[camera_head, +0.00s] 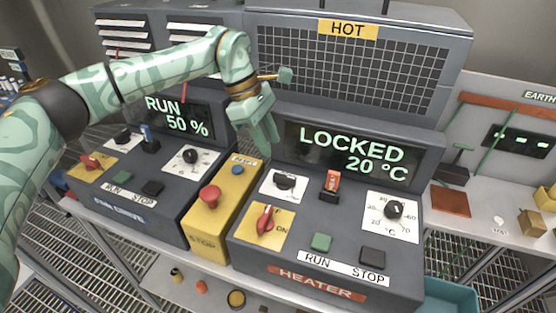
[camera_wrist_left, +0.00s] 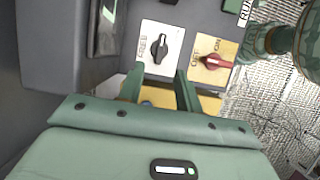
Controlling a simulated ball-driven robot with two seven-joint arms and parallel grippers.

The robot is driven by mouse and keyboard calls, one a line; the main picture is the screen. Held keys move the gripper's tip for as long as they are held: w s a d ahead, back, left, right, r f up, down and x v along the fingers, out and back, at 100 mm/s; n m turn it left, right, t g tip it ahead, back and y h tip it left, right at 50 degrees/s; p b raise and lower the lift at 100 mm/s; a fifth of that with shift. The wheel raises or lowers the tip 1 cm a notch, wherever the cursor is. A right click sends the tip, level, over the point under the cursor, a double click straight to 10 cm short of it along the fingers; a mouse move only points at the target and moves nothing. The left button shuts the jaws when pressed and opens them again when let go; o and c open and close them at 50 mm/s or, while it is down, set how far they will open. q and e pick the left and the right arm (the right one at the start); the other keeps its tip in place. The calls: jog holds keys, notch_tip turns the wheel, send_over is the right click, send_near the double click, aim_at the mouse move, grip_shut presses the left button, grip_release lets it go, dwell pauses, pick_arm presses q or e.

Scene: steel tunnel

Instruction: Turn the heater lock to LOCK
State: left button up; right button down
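The heater lock is a black rotary knob on a white plate (camera_head: 284,182), at the upper left of the heater's sloped panel. The heater display (camera_head: 350,152) reads LOCKED and 20 °C.
A red OFF/ON switch (camera_head: 265,219) sits just below the lock; it also shows in the left wrist view (camera_wrist_left: 215,62). A yellow box left of the heater carries a red stop button (camera_head: 209,196) and a blue reset button (camera_head: 237,170). An orange-red toggle (camera_head: 332,182) stands right of the lock.

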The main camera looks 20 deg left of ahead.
pick_arm(q)
jog(key=v, duration=0.7)
dwell(0.3)
